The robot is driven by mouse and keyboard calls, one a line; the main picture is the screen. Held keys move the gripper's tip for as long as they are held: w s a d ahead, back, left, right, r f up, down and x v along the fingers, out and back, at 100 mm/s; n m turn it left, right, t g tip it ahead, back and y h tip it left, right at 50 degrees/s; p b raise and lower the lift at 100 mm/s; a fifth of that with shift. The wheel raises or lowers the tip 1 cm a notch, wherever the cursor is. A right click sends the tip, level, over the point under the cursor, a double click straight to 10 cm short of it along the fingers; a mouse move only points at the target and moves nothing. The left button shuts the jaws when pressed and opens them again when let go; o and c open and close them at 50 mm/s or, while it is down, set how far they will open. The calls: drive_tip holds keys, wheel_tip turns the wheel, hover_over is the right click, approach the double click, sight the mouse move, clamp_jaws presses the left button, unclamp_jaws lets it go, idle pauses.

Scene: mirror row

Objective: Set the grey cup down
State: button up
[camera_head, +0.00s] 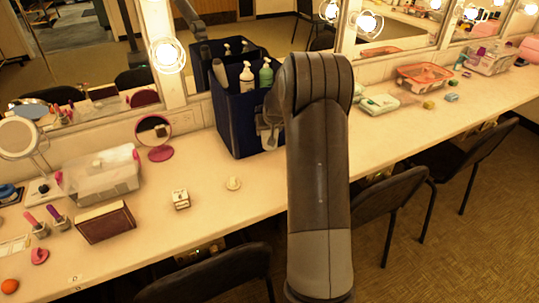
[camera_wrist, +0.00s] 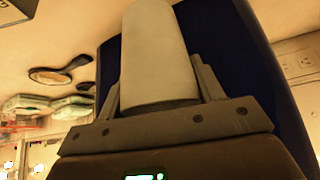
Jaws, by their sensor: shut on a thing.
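The grey cup (camera_wrist: 158,45) shows in the wrist view as a pale grey, smooth cylinder. My gripper (camera_wrist: 158,82) is shut on it, with one finger on each side. The dark blue bin (camera_wrist: 255,65) fills the view behind the cup. In the head view my arm reaches over the counter (camera_head: 222,205) to the right side of the blue bin (camera_head: 238,130). Part of my gripper (camera_head: 269,132) shows there, at the bin's right side.
The bin holds a white pump bottle (camera_head: 247,77) and a green one (camera_head: 266,73). A cream round item (camera_head: 233,183) and a small box (camera_head: 181,199) lie in front of it. A clear tub (camera_head: 102,177) stands left. Dark chairs (camera_head: 398,190) line the counter's front.

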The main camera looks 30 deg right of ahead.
wheel_tip(320, 180, down, 8)
drive_tip(key=shift+r, duration=0.1)
idle(0.4)
drive_tip(key=o, duration=1.1)
